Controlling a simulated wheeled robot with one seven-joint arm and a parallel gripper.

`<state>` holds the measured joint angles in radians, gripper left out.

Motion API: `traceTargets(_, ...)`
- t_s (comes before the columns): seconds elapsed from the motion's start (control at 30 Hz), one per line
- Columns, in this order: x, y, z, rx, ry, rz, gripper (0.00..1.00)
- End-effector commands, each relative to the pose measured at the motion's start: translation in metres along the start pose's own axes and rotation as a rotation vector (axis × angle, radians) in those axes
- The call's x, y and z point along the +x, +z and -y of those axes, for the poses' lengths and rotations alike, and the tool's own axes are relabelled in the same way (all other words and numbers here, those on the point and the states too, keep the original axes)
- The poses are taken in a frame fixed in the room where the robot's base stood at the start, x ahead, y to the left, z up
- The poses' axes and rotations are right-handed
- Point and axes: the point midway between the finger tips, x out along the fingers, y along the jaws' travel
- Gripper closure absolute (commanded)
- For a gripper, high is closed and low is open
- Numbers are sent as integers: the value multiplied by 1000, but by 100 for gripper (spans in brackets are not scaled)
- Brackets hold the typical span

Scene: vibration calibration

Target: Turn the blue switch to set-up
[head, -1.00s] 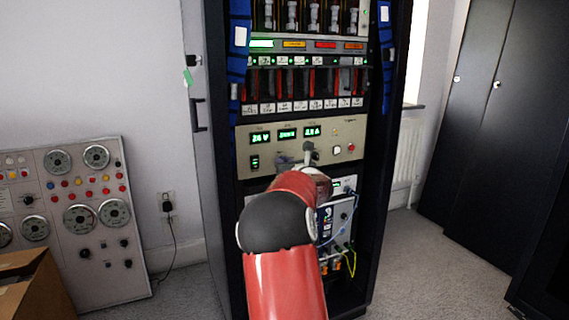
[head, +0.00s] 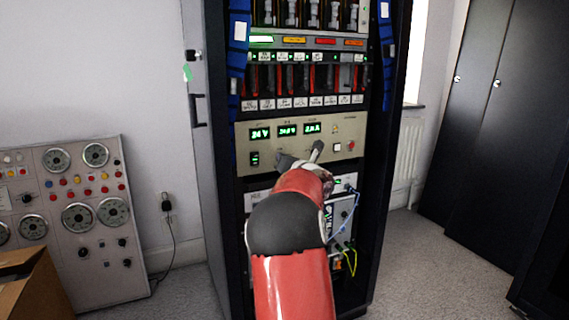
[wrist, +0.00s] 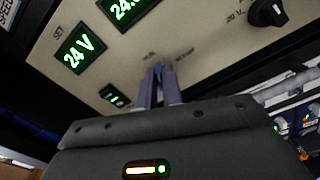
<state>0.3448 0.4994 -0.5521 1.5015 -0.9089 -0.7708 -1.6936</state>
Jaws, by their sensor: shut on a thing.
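The beige power-supply panel (head: 350,130) in the rack carries green displays. In the wrist view the panel (wrist: 110,50) is close and tilted. My gripper (wrist: 163,88) reaches up to it, with its two fingers close together. It is shut on the blue switch (wrist: 157,70), of which only a small blue part shows between the fingertips. Small labels are printed above it; the right one seems to read set-up. The switch's exact angle is hard to tell. In the head view, my arm hides the switch and fingertips.
A black knob (wrist: 267,12) sits on the panel to the right in the wrist view. Below the panel, blue and yellow cables (head: 347,255) hang on lower rack units. A gauge console (head: 85,215) and a cardboard box (head: 40,285) stand left of the rack.

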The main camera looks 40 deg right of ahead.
Motion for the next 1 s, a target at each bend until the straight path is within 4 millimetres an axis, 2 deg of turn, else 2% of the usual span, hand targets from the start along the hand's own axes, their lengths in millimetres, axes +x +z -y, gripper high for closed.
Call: traceTargets(1.0,0,-1,3,940,-2,-2,100)
